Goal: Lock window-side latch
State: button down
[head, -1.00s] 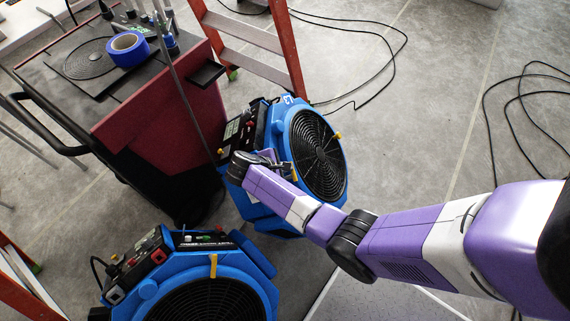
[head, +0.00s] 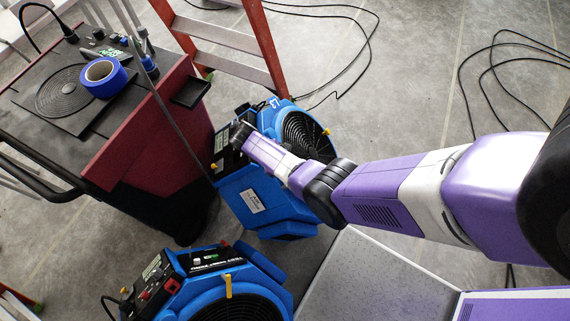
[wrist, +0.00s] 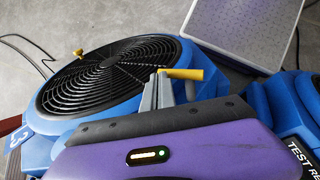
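The far blue fan (head: 265,203) stands on the floor beside the red cart, and its round black grille also shows in the wrist view (wrist: 100,80). A yellow latch lever (wrist: 184,74) on the fan's edge lies sideways just at my fingertips. A second yellow latch (wrist: 78,53) stands at the far rim of the grille; it shows in the head view too (head: 326,131). My gripper (wrist: 158,88) has its grey fingers close together, touching or almost touching the lever. I cannot tell whether the lever is between them. In the head view my arm hides the fingertips.
A nearer blue fan (head: 268,268) with a yellow latch (head: 228,286) stands in front. The red cart (head: 150,140) with a roll of blue tape (head: 103,78) is at left. An orange ladder (head: 263,45) stands behind. Black cables (head: 470,95) lie on open floor at right.

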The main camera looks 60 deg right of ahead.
jog(key=shift+s+a, duration=0.1)
dwell(0.3)
jog(key=shift+s+a+p, duration=0.25)
jog(key=shift+a+p, duration=0.05)
jog(key=shift+p, duration=0.1)
jog(key=shift+s+a+f, duration=0.15)
jog(key=shift+s+a, duration=0.05)
jog(key=shift+w+r+p, duration=0.1)
jog(key=shift+r+p, duration=0.15)
jog(key=shift+p, duration=0.1)
jog(key=w+d+r, duration=0.5)
jog(key=w+r, duration=0.3)
jog(key=w, duration=0.1)
jog(key=shift+w+r, duration=0.2)
jog(key=shift+r, duration=0.15)
jog(key=shift+d, duration=0.1)
